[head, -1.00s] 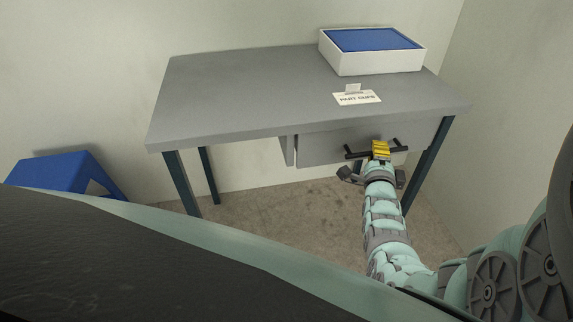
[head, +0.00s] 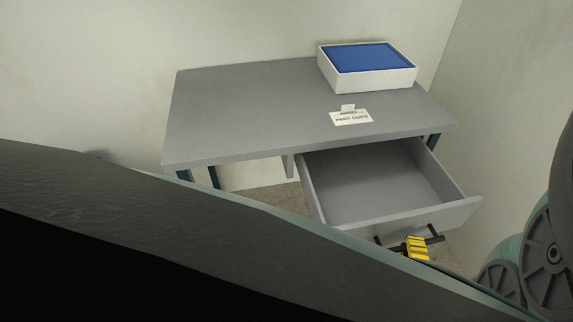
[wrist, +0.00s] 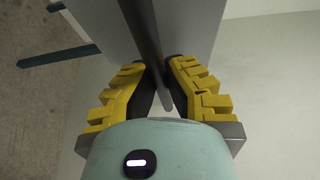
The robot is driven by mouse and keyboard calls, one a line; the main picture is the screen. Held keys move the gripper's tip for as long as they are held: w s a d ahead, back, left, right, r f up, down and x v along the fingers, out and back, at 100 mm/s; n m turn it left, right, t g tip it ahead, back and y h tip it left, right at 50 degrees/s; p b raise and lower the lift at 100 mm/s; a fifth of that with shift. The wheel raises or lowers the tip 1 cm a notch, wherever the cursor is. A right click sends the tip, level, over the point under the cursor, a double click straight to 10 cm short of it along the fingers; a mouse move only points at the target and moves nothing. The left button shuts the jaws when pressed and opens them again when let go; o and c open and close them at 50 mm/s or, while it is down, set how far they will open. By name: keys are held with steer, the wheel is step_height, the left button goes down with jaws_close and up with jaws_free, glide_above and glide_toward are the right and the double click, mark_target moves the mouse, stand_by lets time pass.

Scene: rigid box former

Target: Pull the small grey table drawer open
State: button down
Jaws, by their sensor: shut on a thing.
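The small grey drawer (head: 380,190) stands far out from under the right part of the grey table (head: 240,110) in the head view. Its inside looks empty. A dark bar handle (head: 435,238) is on its front. My gripper (head: 418,247), with yellow fingers, is at the handle. In the wrist view the yellow fingers of my gripper (wrist: 163,88) are shut on the dark handle bar (wrist: 147,40), one on each side. The drawer front (wrist: 185,30) is just beyond them.
A white box with a blue top (head: 367,68) sits at the back right of the table. A "PART CUPS" sign (head: 351,117) stands near the table's front edge. A wall (head: 500,110) is close on the right. The tabletop's left side is clear.

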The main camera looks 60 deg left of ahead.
steer(key=shift+s+d, duration=0.25)
steer(key=shift+d, duration=0.45)
steer(key=shift+s+d, duration=0.3)
steer(key=shift+d, duration=0.35)
steer(key=shift+s+d, duration=0.25)
steer(key=shift+d, duration=0.45)
steer(key=c, duration=1)
jaws_free()
steer(key=v, duration=0.7)
steer(key=shift+d, duration=0.2)
steer(key=shift+s+r, duration=0.1)
steer(key=shift+s, duration=0.05)
